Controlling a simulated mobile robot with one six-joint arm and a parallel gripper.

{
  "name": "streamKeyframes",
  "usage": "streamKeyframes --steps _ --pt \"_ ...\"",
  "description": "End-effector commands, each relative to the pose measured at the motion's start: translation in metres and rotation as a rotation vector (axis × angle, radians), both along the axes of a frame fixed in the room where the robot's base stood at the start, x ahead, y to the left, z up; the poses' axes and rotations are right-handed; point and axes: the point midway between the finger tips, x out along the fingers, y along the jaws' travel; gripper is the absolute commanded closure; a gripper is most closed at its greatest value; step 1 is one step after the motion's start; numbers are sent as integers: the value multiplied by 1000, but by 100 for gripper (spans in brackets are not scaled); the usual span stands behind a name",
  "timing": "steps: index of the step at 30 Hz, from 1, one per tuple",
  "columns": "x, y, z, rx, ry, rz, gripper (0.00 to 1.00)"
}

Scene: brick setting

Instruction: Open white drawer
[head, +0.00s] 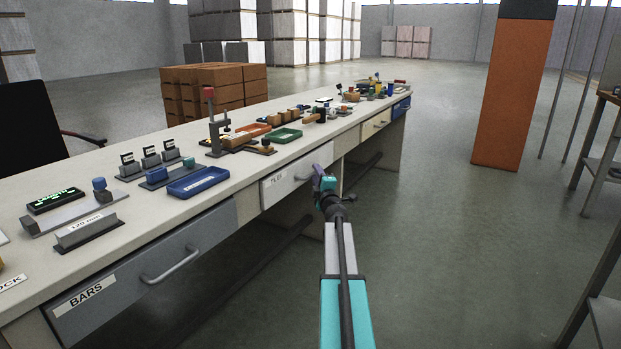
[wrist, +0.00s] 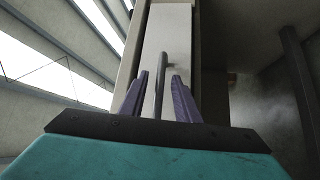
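The white drawer (head: 283,186), labelled "TILES", is in the long workbench. Its front looks flush with the bench, so it appears closed. My gripper (head: 319,173) is at the right part of this drawer front, by its bar handle (head: 303,177). In the wrist view, the pale drawer front (wrist: 170,35) is straight ahead. The handle (wrist: 163,62) runs between the two purple fingers of my gripper (wrist: 160,78). The fingers are apart, one on each side of the handle, with visible gaps. The handle's near end is hidden by my gripper body.
A grey drawer labelled "BARS" (head: 150,275) is nearer on the left. A cream drawer (head: 375,124) and a blue drawer (head: 401,107) are farther along. Trays and small parts cover the workbench top (head: 225,208). An orange pillar (head: 513,95) stands to the right, with open floor before it.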

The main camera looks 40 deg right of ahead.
Motion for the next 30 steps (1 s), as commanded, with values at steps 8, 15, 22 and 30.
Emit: streamKeyframes --steps 8,15,22,30 --pt "11 -7 2 0 0 -1 71" --pt "11 -7 2 0 0 0 71" --pt "12 -6 2 0 0 0 96" --pt "12 16 3 -1 -2 5 100"
